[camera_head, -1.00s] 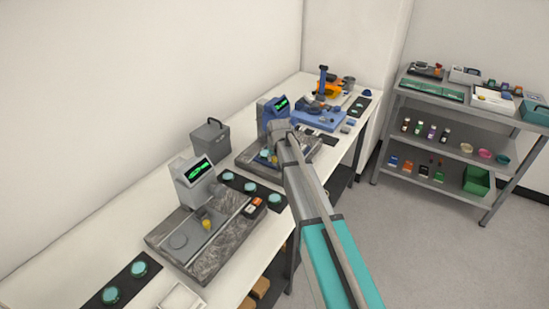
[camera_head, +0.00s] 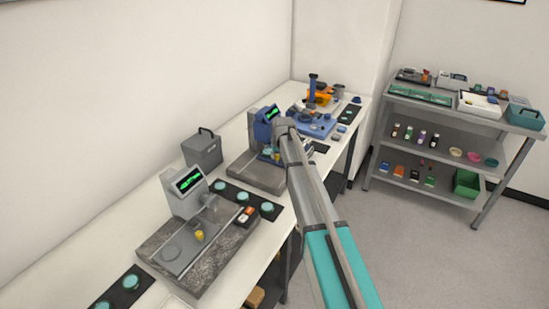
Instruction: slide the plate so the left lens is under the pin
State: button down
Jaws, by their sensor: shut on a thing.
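A blue interferometer (camera_head: 265,122) with a lit green screen stands on a grey base (camera_head: 252,178) in the middle of the bench. On the base, a small teal lens (camera_head: 276,155) and a bit of yellow show beside my arm. The sliding plate there is mostly hidden behind my arm, and I cannot make out the pin. My gripper (camera_head: 278,143) is at the front of this instrument, low over the base. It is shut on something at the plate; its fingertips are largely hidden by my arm.
A similar grey instrument (camera_head: 187,195) with a yellow knob (camera_head: 199,236) stands nearer on a stone base (camera_head: 150,245). A black strip (camera_head: 233,192) with teal lenses lies between the two. A grey box (camera_head: 202,148) stands by the wall. A shelf rack (camera_head: 450,150) is at the right.

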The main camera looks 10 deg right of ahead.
jog(key=shift+w+d, duration=0.1)
jog(key=shift+w, duration=0.1)
jog(key=shift+c, duration=2.2)
grip_release()
jog(key=shift+s, duration=0.15)
